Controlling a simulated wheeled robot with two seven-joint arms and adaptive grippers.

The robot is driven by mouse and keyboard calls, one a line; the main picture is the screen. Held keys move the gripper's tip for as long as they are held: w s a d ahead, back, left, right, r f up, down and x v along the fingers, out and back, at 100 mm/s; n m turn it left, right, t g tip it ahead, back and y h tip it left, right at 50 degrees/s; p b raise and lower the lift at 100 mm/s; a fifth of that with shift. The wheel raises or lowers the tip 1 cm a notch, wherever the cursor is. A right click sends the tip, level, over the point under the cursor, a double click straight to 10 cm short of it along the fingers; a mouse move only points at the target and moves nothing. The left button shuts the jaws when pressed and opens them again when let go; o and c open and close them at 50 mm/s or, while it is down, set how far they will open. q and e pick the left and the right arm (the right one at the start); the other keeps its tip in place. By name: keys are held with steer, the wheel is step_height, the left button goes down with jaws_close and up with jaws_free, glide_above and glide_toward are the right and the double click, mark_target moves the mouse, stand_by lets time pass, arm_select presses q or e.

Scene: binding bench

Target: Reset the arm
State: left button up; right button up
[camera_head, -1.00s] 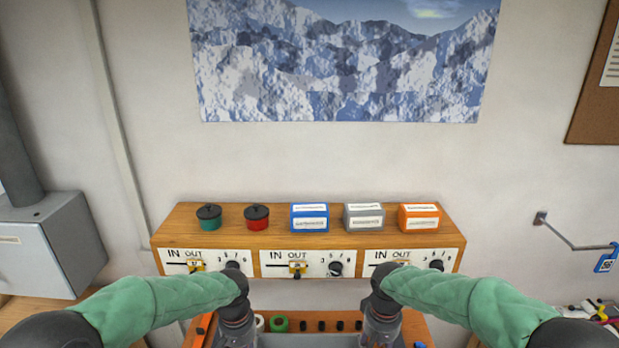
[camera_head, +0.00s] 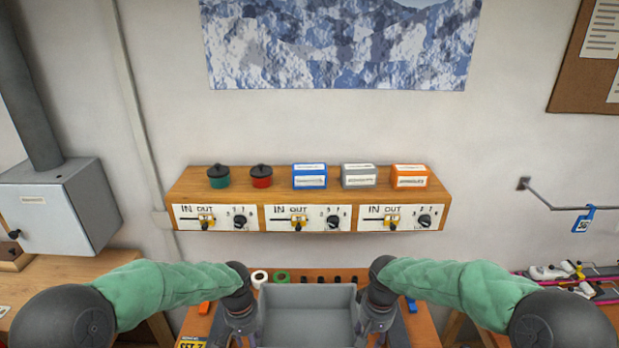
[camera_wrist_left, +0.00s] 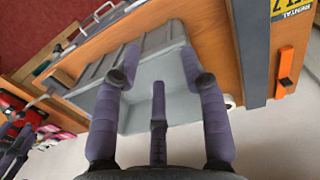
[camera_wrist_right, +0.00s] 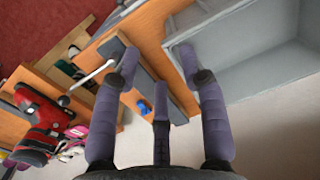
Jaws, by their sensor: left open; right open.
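My left gripper (camera_head: 242,336) and my right gripper (camera_head: 376,336) point down at the near bench, one on each side of a grey open bin (camera_head: 308,297). In the left wrist view, the left gripper (camera_wrist_left: 160,62) is open and empty, its fingers spread in front of the bin (camera_wrist_left: 150,72). In the right wrist view, the right gripper (camera_wrist_right: 159,66) is open and empty, with one fingertip near the bin's edge (camera_wrist_right: 215,20). In the head view both arms are bent, and the fingertips are hard to see.
A wall shelf (camera_head: 310,181) carries two pots and several boxes above control panels (camera_head: 307,218). White (camera_head: 259,278) and green rolls (camera_head: 281,277) lie at the bench's back. A grey metal box (camera_head: 60,205) stands left. A blue tag (camera_head: 584,219) hangs right.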

arm_select(q)
steer(key=s+d+f+n+h+b, duration=0.1)
steer(key=s+f+b, duration=0.3)
steer(key=f, duration=0.8)
steer(key=s+d+f+h+b, duration=0.1)
steer(key=s+d+f+b, duration=0.1)
steer(key=s+f+b, duration=0.3)
steer(key=s+d+f+n+h+b, duration=0.1)
steer(key=s+f+b, duration=0.3)
steer(key=s+f, duration=0.7)
step_height(320, 180, down, 10)
steer(key=shift+s+d+f+n+t+b, duration=0.2)
steer(key=shift+d+n+t+b, duration=0.1)
steer(key=shift+d, duration=0.4)
arm_select(e)
steer(key=s+a+f+m+y, duration=0.1)
steer(key=s+f, duration=0.5)
steer(key=f, duration=0.7)
steer(key=s+a+f+y, duration=0.1)
steer(key=s+a+f, duration=0.1)
steer(key=s+f, duration=0.5)
steer(key=s+a+f+m+y, duration=0.1)
steer(key=s+f, duration=0.6)
steer(key=f, duration=1.3)
steer(key=shift+s+a+m+t, duration=0.25)
steer(key=shift+a+m+t, duration=0.05)
steer(key=shift+a, duration=0.4)
